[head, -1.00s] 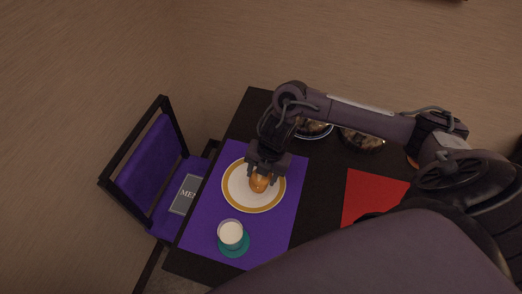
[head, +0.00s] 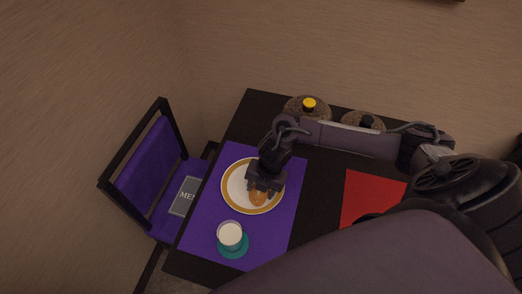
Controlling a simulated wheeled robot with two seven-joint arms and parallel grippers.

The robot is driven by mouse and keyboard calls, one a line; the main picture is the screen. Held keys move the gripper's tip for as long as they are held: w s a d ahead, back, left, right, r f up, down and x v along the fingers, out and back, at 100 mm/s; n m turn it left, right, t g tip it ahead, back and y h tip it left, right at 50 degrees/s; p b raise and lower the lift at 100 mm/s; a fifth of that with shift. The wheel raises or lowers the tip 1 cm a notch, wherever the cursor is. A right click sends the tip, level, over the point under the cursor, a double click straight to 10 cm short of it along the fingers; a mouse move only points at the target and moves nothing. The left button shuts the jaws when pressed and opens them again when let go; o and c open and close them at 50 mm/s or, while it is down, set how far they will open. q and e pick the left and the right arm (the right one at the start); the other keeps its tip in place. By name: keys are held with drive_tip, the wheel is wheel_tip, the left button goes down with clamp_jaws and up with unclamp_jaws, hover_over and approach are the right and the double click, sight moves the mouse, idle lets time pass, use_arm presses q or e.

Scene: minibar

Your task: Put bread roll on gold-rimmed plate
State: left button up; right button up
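The white gold-rimmed plate (head: 234,193) lies on the purple placemat on the left part of the dark table. The orange-brown bread roll (head: 258,199) is over the plate's middle, partly covered by my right gripper. I cannot tell whether its underside touches the plate. My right gripper (head: 261,191) points down over the plate, with its fingers at the sides of the roll, and appears shut on it. My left gripper is not in view.
A glass of white drink (head: 230,234) stands on a teal coaster (head: 236,250) in front of the plate. A purple chair (head: 150,170) with a menu (head: 184,196) is at left. Round woven items, one with a yellow-topped object (head: 309,104), stand behind my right arm. A red mat (head: 368,195) lies right.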

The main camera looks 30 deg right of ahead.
drive_tip(key=o, duration=0.4)
drive_tip(key=shift+o, duration=0.2)
drive_tip(key=shift+r, duration=0.1)
wheel_tip(320, 180, up, 12)
drive_tip(key=d, duration=0.2)
drive_tip(key=shift+s, duration=0.4)
